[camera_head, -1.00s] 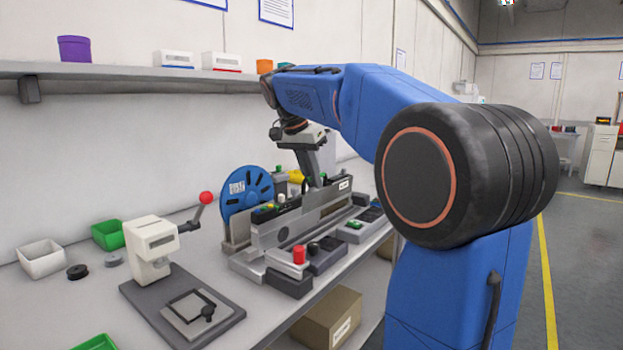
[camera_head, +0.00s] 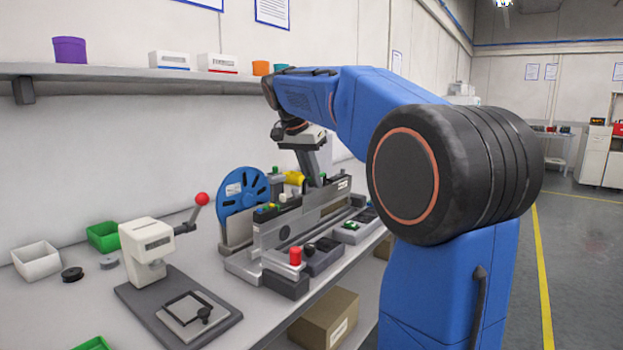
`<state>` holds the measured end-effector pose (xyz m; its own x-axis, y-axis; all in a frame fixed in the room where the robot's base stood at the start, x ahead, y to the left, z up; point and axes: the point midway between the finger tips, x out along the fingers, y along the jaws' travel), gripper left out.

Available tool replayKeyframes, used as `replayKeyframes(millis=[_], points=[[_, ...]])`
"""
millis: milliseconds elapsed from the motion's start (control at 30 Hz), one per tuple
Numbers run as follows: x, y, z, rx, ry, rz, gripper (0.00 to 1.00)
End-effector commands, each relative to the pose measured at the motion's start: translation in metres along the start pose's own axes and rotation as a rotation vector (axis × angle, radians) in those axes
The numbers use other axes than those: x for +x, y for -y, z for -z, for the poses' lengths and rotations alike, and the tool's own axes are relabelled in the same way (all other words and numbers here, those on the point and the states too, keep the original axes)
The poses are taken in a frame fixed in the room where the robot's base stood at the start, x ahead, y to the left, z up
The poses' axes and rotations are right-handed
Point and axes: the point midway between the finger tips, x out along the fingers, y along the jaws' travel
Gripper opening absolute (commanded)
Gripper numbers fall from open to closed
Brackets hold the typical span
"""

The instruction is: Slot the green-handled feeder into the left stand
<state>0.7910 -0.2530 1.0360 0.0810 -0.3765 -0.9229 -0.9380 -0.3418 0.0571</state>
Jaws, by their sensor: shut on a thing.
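My gripper (camera_head: 316,182) points down over the row of feeder hardware on the bench, small and far off in the head view. It is shut on the upper part of a feeder (camera_head: 328,195), a long dark and grey body with a white label at its right end and green bits near the fingers. The gripped handle is mostly hidden by the fingers. A blue reel (camera_head: 243,196) stands upright at the left end of this row. Long grey plates (camera_head: 300,222) stand in front of the feeder. I cannot tell which part is the left stand or whether the feeder is seated.
A white press with a red-knobbed lever (camera_head: 150,245) stands at the front left. A white bin (camera_head: 37,260) and a green bin (camera_head: 103,236) are at left. A shelf (camera_head: 110,70) runs above.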

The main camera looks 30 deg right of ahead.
Motion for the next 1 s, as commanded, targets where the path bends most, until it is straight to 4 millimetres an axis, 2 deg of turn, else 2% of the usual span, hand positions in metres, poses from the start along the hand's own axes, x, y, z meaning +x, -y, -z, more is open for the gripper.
replayKeyframes(millis=[400, 433, 500, 533, 833, 1000], points=[[0.001, 0.000, 0.004, 0.001, -0.001, 0.000, 0.00], [0.001, 0.000, 0.004, 0.001, -0.001, 0.000, 0.12], [0.001, 0.000, 0.004, 0.001, -0.001, 0.000, 0.29], [0.001, 0.000, 0.004, 0.001, -0.001, 0.000, 0.32], [0.002, 0.000, 0.003, 0.000, 0.001, -0.001, 0.32], [-0.012, 0.001, 0.004, 0.000, -0.001, 0.002, 0.32]])
